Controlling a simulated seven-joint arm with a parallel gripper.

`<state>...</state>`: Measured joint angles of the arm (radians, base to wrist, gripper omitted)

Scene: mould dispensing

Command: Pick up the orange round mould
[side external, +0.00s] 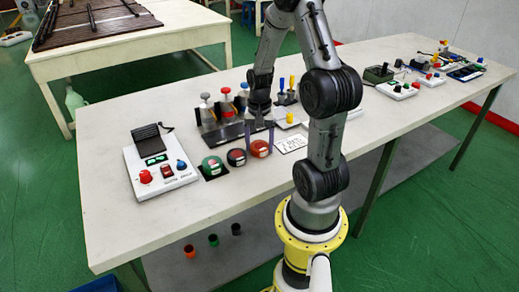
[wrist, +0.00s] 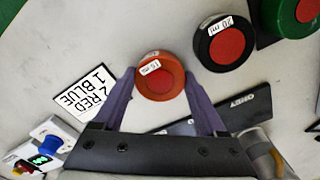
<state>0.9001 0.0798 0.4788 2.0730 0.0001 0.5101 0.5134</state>
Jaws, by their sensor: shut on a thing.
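The orange round mould (side external: 260,149), with a red centre and a small white label, is between the two fingers of my gripper (side external: 259,140). In the wrist view the orange mould (wrist: 160,85) sits at the fingertips, one finger against each side, and my gripper (wrist: 160,75) is shut on it. It is at or very near the table top; I cannot tell whether it touches. A black round mould (side external: 236,157) with a red centre stands just to its left in the side view, and a green one (side external: 212,166) further left.
A white card reading 2 RED 1 BLUE (wrist: 85,98) lies beside the mould. A white control box (side external: 160,172) is at the left. The table front (side external: 140,235) is clear.

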